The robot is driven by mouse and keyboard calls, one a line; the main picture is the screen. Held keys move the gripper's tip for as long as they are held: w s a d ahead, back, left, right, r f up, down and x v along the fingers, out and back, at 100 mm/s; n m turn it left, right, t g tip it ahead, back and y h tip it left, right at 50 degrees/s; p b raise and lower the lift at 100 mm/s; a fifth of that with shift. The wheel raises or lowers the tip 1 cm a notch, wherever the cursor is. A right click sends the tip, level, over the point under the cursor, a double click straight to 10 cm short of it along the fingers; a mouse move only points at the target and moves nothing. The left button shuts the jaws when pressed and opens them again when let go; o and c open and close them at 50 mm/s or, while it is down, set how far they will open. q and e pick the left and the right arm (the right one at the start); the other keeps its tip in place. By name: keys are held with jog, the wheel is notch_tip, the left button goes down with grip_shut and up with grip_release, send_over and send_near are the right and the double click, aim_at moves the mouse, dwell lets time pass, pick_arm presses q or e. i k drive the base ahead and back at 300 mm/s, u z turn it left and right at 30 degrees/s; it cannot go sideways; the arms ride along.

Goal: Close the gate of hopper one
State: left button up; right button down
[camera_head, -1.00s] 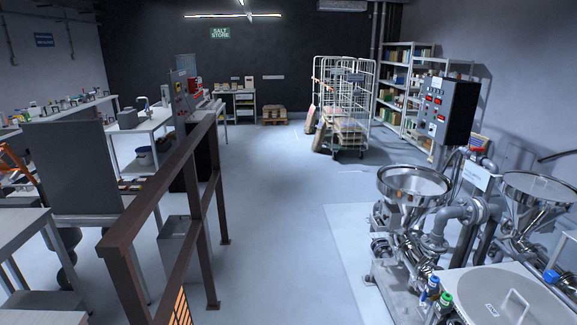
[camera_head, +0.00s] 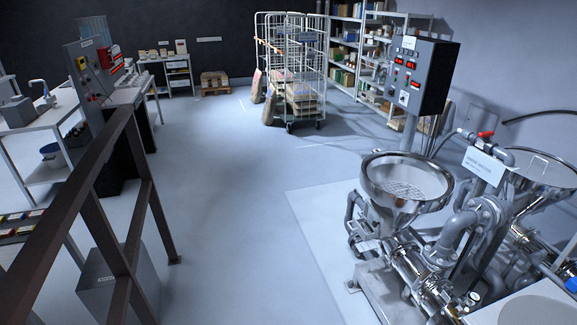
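Two steel hoppers stand on the right side of the room. The nearer-left hopper (camera_head: 408,190) is an open round funnel with a grate inside, set on pipes and a metal frame. Which one is hopper one I cannot tell. A red valve handle (camera_head: 486,134) sits on the pipework between them. A white sign (camera_head: 483,165) hangs in front of the pipes, its text too small to read. Neither gripper is in view.
A control box (camera_head: 421,75) with red displays stands on a post behind the hoppers. A brown railing (camera_head: 125,195) runs along the left. Wire cage trolleys (camera_head: 300,72) stand at the back. The grey floor (camera_head: 235,190) between railing and hoppers is clear.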

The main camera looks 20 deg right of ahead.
aim_at(360, 228)
jog(key=i, duration=2.15)
jog(key=z, duration=0.8)
